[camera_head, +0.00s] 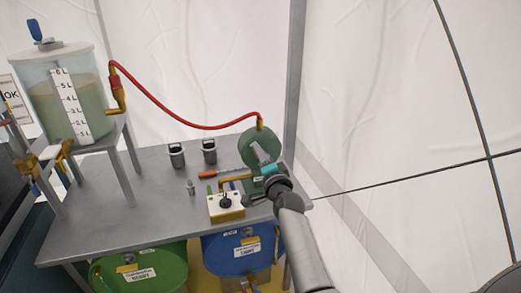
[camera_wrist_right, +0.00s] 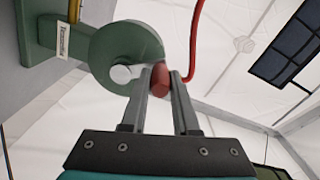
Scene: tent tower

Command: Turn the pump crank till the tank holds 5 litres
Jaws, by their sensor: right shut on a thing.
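The clear tank (camera_head: 65,100) stands on a raised grey stand at the upper left. It holds greenish liquid, with the surface near the 5 L mark on its white scale (camera_head: 70,105); the exact reading is hard to tell. The green pump (camera_head: 259,146) stands at the table's right end and also shows in the right wrist view (camera_wrist_right: 128,50). My right gripper (camera_head: 262,171) is at the pump, its fingers shut on the red crank handle (camera_wrist_right: 160,76). My left gripper is out of view.
A red hose (camera_head: 185,120) runs from the tank's brass fitting to the pump. A yellow-and-white box with a black knob (camera_head: 226,206) sits close left of my right gripper. Two dark-lidded jars (camera_head: 176,155) stand farther back. Blue and green drums (camera_head: 140,272) are below the table.

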